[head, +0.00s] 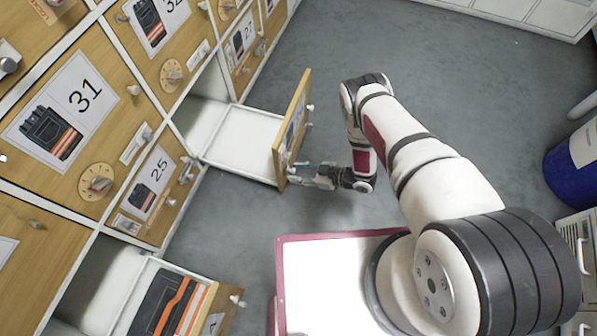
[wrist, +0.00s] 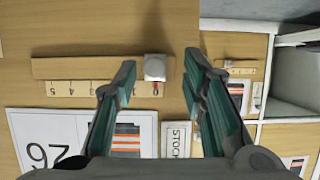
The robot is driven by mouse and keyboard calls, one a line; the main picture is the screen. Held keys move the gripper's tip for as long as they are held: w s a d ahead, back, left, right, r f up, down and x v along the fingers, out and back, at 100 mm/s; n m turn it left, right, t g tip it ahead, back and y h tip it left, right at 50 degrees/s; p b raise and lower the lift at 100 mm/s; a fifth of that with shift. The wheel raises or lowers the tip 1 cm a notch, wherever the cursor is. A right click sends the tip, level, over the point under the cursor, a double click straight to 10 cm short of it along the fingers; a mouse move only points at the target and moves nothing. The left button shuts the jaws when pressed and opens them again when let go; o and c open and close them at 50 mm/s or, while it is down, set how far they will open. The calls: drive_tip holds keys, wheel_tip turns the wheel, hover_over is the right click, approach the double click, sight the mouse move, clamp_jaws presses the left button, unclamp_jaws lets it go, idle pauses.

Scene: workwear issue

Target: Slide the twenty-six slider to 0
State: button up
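The front of the pulled-out drawer (head: 291,128) stands left of my gripper (head: 303,174). In the wrist view its label card (wrist: 85,140) reads 26, upside down. The slider is a wooden rail (wrist: 85,68) with a grey square knob (wrist: 155,67) near its right end. A scale strip (wrist: 75,88) runs along it, with 5 at the left and lower numbers rightward.
Other numbered wooden fronts, such as 31 (head: 118,90) and 25 (head: 150,190), fill the left. Another open drawer (head: 175,302) sticks out at lower left. Grey floor (head: 460,80) is clear at upper right.

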drive_tip(key=v, duration=1.1)
drive_tip(key=shift+s+d+r, duration=0.15)
drive_tip(key=shift+s+d, duration=0.05)
drive_tip(key=shift+d, duration=0.1)
